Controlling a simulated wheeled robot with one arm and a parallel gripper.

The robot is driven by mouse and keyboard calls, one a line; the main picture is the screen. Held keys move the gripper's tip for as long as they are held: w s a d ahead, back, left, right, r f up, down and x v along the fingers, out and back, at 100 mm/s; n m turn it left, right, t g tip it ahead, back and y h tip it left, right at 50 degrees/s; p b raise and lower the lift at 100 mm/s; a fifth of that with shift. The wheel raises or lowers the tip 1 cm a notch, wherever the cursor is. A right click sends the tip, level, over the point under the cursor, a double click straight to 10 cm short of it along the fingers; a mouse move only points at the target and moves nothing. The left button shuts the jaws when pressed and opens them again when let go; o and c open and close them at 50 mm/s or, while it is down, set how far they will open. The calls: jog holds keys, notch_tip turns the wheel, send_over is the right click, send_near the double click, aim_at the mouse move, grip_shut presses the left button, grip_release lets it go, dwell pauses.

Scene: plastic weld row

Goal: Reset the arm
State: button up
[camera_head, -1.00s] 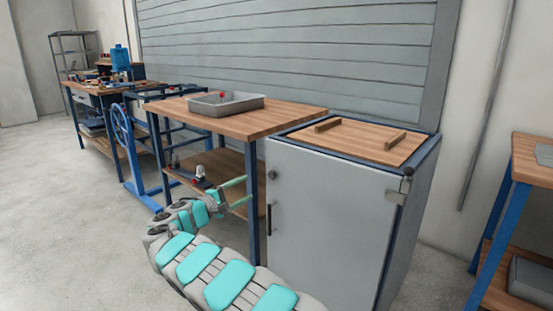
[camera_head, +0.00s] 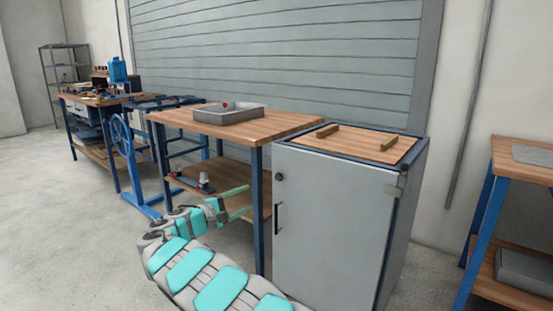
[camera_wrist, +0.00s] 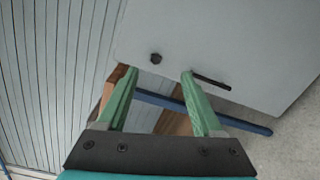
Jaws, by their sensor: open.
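My gripper (camera_head: 238,201) is at the end of my grey and teal arm, in front of the wooden workbench (camera_head: 285,124) and left of the grey cabinet (camera_head: 325,215). In the wrist view its two green fingers (camera_wrist: 157,85) are spread apart with nothing held between them. Beyond the fingers, the wrist view shows the cabinet's front (camera_wrist: 225,40) with a round dark knob (camera_wrist: 155,58) and a dark bar handle (camera_wrist: 211,81). The cabinet door looks shut.
A grey tray (camera_head: 232,117) holding a small red item stands on the workbench. Small items lie on its lower shelf (camera_head: 235,185). A blue wheel stand (camera_head: 125,150) is to the left, another bench (camera_head: 525,165) at right. The floor at left is clear.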

jog(key=s+d+r+m+g, duration=0.2)
jog(key=s+d+g, duration=0.15)
jog(key=d, duration=0.55)
jog(key=s+d+r+m+g+h, duration=0.15)
jog(key=s+d, duration=0.35)
jog(key=d, duration=0.5)
jog(key=s+d+r+m+g, duration=0.2)
jog(key=s+d+g, duration=0.2)
jog(key=d, duration=0.5)
jog(key=s+d+f+m+g+y, duration=0.2)
jog(key=s+d+m+g, duration=0.1)
jog(key=s+d, duration=0.55)
jog(key=s+f+m+g+y, duration=0.1)
jog(key=s+f+y, duration=0.2)
jog(key=s, duration=0.7)
jog(key=s+f+m+g+y, duration=0.1)
jog(key=s+f+m+y, duration=0.1)
jog(key=s, duration=0.8)
jog(key=s+a+f+y, duration=0.3)
jog(key=s+a, duration=0.2)
jog(key=s, duration=0.4)
jog(key=s+a+f+m+g+y, duration=0.1)
jog(key=s+a+f+y, duration=0.2)
jog(key=s+a, duration=0.3)
jog(key=s, duration=0.3)
jog(key=shift+f, duration=0.4)
jog(key=shift+a+y, duration=0.1)
jog(key=shift+y, duration=0.15)
jog(key=shift+c, duration=0.4)
